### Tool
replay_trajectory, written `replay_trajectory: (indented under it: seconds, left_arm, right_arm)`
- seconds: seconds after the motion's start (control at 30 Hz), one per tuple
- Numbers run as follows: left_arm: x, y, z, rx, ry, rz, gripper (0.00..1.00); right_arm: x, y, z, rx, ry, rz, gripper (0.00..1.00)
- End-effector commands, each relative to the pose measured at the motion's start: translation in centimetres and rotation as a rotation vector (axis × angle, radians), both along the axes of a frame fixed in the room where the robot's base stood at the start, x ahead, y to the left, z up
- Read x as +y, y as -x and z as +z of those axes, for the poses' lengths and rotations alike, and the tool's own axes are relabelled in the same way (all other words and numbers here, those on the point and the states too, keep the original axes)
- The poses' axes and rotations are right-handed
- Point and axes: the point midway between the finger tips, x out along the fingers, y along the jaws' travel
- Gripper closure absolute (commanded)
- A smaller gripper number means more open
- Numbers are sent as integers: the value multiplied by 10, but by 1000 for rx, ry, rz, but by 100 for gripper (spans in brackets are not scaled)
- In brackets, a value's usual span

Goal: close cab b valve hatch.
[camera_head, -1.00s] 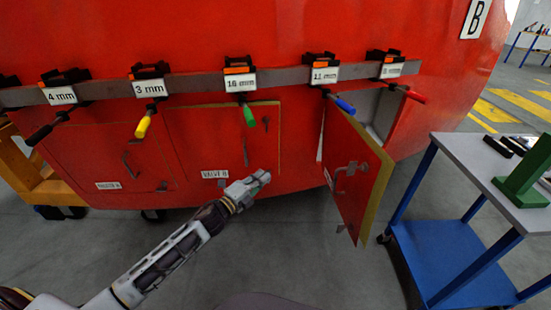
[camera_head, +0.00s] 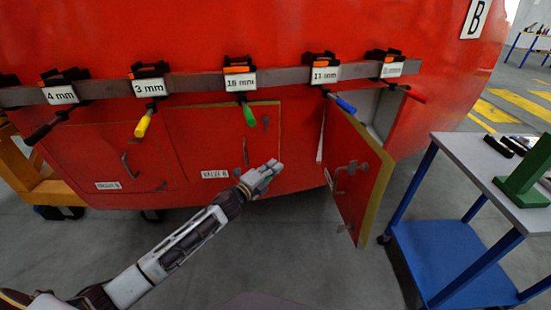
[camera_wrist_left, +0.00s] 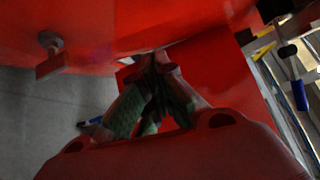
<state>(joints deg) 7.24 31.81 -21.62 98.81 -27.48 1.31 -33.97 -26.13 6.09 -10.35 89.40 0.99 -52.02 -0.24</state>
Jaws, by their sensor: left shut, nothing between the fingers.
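The red hatch labelled VALVE B (camera_head: 205,145) is in the middle of the head view, on the red nosecone. It has a vertical handle and a small latch. A thin yellowish edge shows along its top and right side, so it looks almost flush; whether it is fully closed I cannot tell. My left gripper (camera_head: 268,172) is shut and empty, in front of the hatch's lower right corner. Contact cannot be told. In the left wrist view its greenish fingers (camera_wrist_left: 155,95) meet close to red panels. My right gripper is not in view.
Another red hatch (camera_head: 350,182) stands wide open just right of my left gripper. Clamps with coloured handles hang from a grey bar (camera_head: 200,84) above. A blue-framed cart (camera_head: 455,250) stands at the right. A closed hatch (camera_head: 105,160) is at the left.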

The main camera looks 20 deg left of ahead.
Motion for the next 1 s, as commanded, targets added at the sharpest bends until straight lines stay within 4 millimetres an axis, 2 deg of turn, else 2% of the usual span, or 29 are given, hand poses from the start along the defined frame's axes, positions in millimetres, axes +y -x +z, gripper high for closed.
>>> replay_trajectory:
  seconds: [0.2,0.6,1.0]
  left_arm:
    - [-7,-15,2,-2,0,-1,100]
    - [4,-43,5,-2,-1,0,100]
    - [8,-51,5,0,-1,-1,100]
  right_arm:
    - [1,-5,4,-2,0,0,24]
    - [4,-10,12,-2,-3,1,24]
    - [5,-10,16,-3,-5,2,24]
